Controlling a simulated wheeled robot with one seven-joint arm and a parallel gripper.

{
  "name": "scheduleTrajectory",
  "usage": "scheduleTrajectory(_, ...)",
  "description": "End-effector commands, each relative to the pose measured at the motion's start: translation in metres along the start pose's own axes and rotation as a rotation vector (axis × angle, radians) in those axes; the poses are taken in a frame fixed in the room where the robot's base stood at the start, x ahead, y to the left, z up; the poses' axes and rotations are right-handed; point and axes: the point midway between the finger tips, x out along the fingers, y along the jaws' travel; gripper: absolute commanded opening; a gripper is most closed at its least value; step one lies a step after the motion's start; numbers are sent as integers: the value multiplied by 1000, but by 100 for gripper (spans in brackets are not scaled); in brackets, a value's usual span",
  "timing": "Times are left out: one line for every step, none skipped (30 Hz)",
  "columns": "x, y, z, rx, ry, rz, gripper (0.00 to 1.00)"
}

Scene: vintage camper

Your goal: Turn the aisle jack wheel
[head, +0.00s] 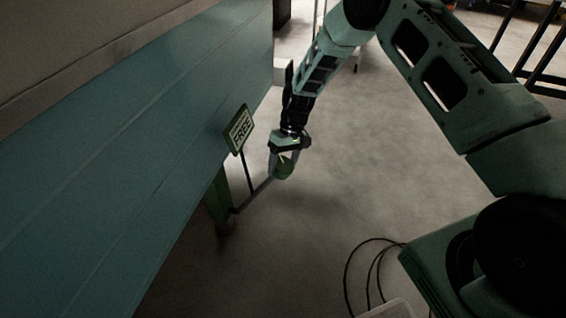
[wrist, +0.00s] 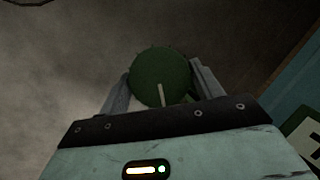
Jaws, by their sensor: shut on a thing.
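The aisle jack has a green post (head: 219,200) under the teal camper side, with a grey rod (head: 262,187) running from its foot toward my gripper. My gripper (head: 284,164) is at the outer end of this rod. In the wrist view a round dark green wheel (wrist: 158,72) with a pale line on it sits between the two grey fingers of my gripper (wrist: 162,84). The fingers are shut on the wheel, one at each side. My gripper and wrist hide part of the wheel in the head view.
A sign reading FREE (head: 239,130) stands on a thin stalk beside the rod, close to my wrist; its corner shows in the wrist view (wrist: 306,136). The teal camper wall (head: 130,150) fills the left.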

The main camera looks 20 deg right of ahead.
Motion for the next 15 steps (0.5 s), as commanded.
scheduleTrajectory(-1,0,0,1,2,0,42)
scheduleTrajectory(-1,0,0,0,2,0,42)
scheduleTrajectory(-1,0,0,0,2,0,42)
scheduleTrajectory(-1,0,0,0,2,1,42)
scheduleTrajectory(-1,0,0,0,2,1,42)
scheduleTrajectory(-1,0,0,0,2,1,42)
scheduleTrajectory(-1,0,0,0,2,1,68)
scheduleTrajectory(-1,0,0,0,2,1,76)
scheduleTrajectory(-1,0,0,0,2,1,87)
scheduleTrajectory(-1,0,0,0,2,1,87)
scheduleTrajectory(0,0,0,0,1,1,87)
scheduleTrajectory(0,0,0,0,1,1,87)
scheduleTrajectory(0,0,0,-1,1,1,87)
scheduleTrajectory(0,0,0,-1,1,1,87)
scheduleTrajectory(0,0,0,-1,1,1,87)
